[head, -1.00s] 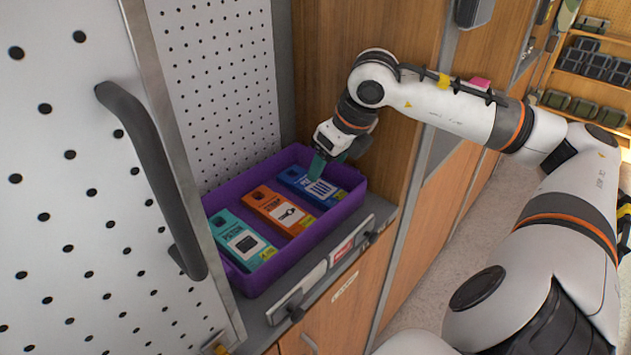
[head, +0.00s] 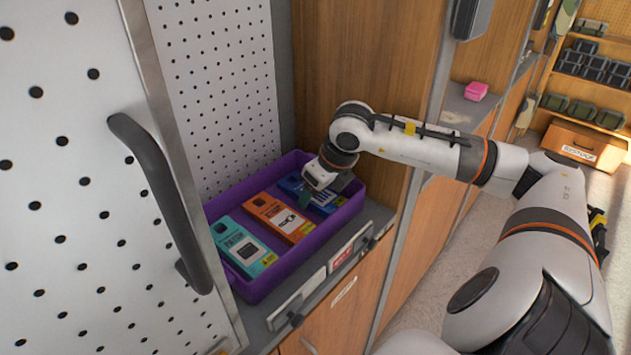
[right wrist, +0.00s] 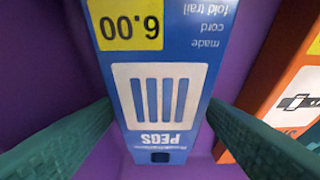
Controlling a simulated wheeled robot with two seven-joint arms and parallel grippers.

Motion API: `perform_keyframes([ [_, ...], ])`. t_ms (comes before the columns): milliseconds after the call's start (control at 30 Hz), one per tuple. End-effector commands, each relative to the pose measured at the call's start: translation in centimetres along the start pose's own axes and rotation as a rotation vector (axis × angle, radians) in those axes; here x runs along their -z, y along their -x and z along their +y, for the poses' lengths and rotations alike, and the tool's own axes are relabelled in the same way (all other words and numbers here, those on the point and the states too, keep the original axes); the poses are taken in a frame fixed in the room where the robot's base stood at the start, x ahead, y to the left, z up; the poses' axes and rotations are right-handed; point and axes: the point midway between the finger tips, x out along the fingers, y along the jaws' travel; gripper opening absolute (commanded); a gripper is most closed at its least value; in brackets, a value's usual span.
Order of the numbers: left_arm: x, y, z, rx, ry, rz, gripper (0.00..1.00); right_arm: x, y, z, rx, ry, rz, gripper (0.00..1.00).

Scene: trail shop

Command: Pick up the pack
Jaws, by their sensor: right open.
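A purple bin (head: 278,271) on the shelf holds three flat packs side by side. The blue pegs pack (head: 327,200) is at the far right end, the orange pack (head: 279,217) is in the middle, and the teal pack (head: 243,248) is nearest. My right gripper (head: 305,198) is down in the bin over the blue pack and hides part of it. In the right wrist view its two green fingers stand open on either side of the blue pack (right wrist: 160,97), marked PEGS and 6.00. I cannot tell whether they touch it. My left gripper is out of view.
A pegboard door with a dark handle (head: 160,195) stands at the left, close to the bin. A wooden panel (head: 345,60) rises behind my right arm. A pink item (head: 476,91) lies on a shelf to the right.

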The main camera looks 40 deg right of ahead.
Motion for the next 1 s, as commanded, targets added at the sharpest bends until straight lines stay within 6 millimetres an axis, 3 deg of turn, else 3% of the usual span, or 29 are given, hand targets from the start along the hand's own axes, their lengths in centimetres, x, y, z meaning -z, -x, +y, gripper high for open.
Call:
perform_keyframes([
  [600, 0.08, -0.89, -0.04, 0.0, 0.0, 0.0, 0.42, -0.16, -0.41, 0.0, 0.0, 0.0, 0.001, 0.65],
  [833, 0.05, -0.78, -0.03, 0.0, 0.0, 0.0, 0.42, -0.15, -0.34, 0.0, 0.0, 0.0, 0.0, 0.31],
  [1000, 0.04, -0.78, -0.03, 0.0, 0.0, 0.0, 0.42, -0.13, -0.32, 0.01, 0.0, 0.0, 0.001, 0.3],
])
